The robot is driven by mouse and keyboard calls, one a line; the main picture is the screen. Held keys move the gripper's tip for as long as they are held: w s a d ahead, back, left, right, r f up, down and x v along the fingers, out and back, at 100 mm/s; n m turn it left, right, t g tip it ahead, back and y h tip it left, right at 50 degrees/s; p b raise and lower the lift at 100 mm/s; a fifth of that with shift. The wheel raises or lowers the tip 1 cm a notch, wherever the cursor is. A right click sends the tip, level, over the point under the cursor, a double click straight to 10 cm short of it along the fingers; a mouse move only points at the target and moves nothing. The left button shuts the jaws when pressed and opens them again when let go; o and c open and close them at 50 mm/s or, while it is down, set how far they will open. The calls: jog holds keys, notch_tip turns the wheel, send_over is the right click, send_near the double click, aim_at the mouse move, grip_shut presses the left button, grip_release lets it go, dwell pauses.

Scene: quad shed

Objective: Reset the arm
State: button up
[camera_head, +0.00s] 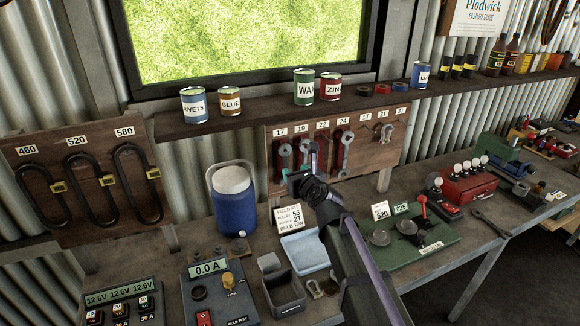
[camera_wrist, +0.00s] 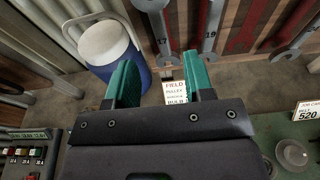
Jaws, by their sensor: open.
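My gripper (camera_wrist: 162,85) shows in the wrist view with its two green fingers apart and nothing between them. In the head view my gripper (camera_head: 290,178) is above the workbench, in front of the wrench board (camera_head: 350,165). The arm reaches up to it from the lower right. In the wrist view a white card (camera_wrist: 175,92) shows beyond the gap between the fingers, apart from them. The gripper covers part of the wrench board in the head view.
A blue jug (camera_head: 235,205) stands left of my gripper. A grey bin (camera_head: 283,290), a light blue tray (camera_head: 305,252) and a green plate (camera_head: 425,240) lie on the bench (camera_head: 475,250) around my arm. A shelf (camera_head: 255,119) with several cans runs above. Belts hang on a board (camera_head: 25,185) at left.

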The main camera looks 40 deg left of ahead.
jog(key=v, duration=0.5)
jog(key=shift+s+d+p, duration=0.1)
jog(key=shift+p, duration=0.25)
jog(key=s+d+f+n+g+h, duration=0.4)
jog(key=s+d+f+n+g, duration=0.25)
jog(key=n, duration=1.05)
jog(key=d+f+n+h+b, duration=0.1)
jog(key=d+f+n+h, duration=0.1)
jog(key=d, duration=1.5)
jog(key=d+f+n+g+h+b, duration=0.1)
jog(key=d+f+h, duration=0.3)
jog(key=d, duration=1.3)
jog(key=d+f+n+h+b, duration=0.3)
jog(key=d+f, duration=0.3)
jog(key=d, duration=1.1)
jog(key=shift+s+n+h, duration=0.3)
jog(key=shift+s+n, duration=0.2)
